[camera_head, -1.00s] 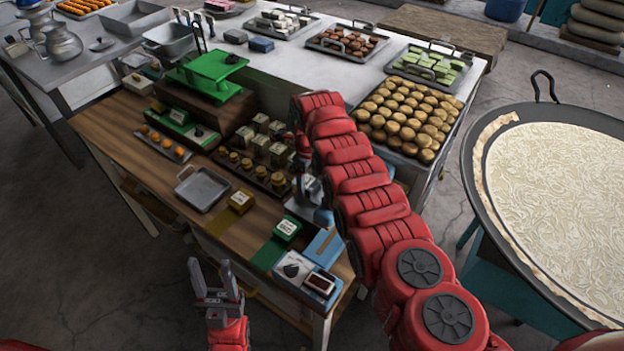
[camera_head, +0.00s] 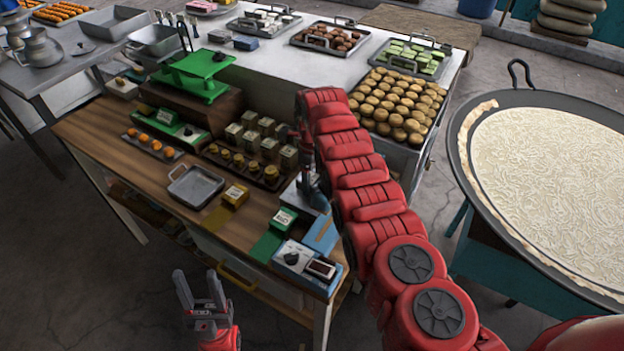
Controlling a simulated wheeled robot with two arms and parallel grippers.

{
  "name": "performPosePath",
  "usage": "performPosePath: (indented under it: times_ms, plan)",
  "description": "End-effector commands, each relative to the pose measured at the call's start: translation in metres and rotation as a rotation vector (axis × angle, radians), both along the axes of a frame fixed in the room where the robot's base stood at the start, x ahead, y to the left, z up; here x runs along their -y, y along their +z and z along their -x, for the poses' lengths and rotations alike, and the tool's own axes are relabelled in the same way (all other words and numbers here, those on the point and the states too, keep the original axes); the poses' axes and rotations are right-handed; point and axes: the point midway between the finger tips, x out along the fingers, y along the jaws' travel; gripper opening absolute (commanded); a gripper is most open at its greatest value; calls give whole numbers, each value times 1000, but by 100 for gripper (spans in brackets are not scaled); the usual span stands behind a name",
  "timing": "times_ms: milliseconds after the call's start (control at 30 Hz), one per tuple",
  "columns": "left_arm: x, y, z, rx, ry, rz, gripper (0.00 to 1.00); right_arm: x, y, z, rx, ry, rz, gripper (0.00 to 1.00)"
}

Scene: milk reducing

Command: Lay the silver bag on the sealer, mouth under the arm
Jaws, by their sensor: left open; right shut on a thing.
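My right gripper (camera_head: 305,168) is mostly hidden beside its own red arm, over the right part of the wooden table. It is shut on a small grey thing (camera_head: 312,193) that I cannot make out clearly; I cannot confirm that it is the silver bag. A white and blue box with a black knob and a dark panel (camera_head: 307,266) sits at the table's front right corner; I cannot tell whether it is the sealer. My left gripper (camera_head: 200,287) is open and empty, in front of the table and apart from it.
A large round pan (camera_head: 540,180) stands at right. Floor is clear at lower left.

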Motion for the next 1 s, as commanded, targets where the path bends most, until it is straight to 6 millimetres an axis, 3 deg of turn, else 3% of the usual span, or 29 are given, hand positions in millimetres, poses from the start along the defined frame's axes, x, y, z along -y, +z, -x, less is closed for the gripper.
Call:
performPosePath:
  times_ms: [867, 900, 1000]
  plan:
    - [0, -9, 0, 0, 0, 0, 50, 0, -9, 0, 0, 1, 0, 13]
    - [0, -9, 0, 0, 0, 0, 50, 0, -9, 0, 0, 1, 0, 79]
    - [0, -9, 0, 0, 0, 0, 50, 0, -9, 0, 0, 0, 0, 97]
